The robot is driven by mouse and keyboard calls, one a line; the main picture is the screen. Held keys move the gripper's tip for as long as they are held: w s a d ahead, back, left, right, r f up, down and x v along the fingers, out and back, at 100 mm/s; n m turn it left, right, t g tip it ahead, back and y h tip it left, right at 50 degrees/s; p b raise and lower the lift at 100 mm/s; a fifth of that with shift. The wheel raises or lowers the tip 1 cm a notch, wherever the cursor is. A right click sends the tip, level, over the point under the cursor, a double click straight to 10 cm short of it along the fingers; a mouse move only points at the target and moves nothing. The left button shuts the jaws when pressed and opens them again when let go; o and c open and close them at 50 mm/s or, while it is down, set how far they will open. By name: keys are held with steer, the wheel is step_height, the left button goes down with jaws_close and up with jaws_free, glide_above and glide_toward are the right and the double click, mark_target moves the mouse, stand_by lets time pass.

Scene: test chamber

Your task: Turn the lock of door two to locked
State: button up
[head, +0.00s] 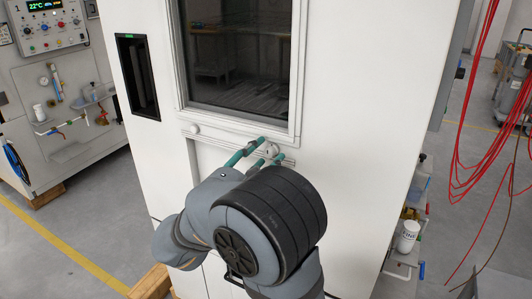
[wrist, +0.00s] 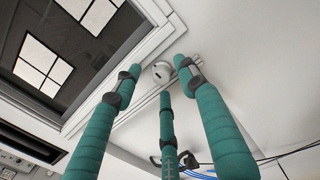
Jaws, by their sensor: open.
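A round white lock knob (wrist: 161,71) with a short dark slot sits just below the corner of the window frame in the wrist view. In the head view the knob (head: 272,150) is at the lower right of the windowed door (head: 235,50), partly hidden by fingers. My gripper (wrist: 160,77) has three green fingers, spread open around the knob, with nothing held. In the head view my gripper (head: 267,153) is close to the white front. I cannot tell whether any fingertip touches the knob. No lock label is readable, so its door number is unclear.
A second round white knob (head: 194,129) is at the left below the window. A dark recessed panel (head: 138,77) is farther left. Red cables (head: 480,110) hang at the right, beside a shelf with a white tub (head: 408,235). The lower front is partly hidden by my arm.

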steer(key=shift+w+d, duration=0.3)
steer(key=shift+w, duration=0.35)
steer(key=c, duration=0.3)
jaws_close()
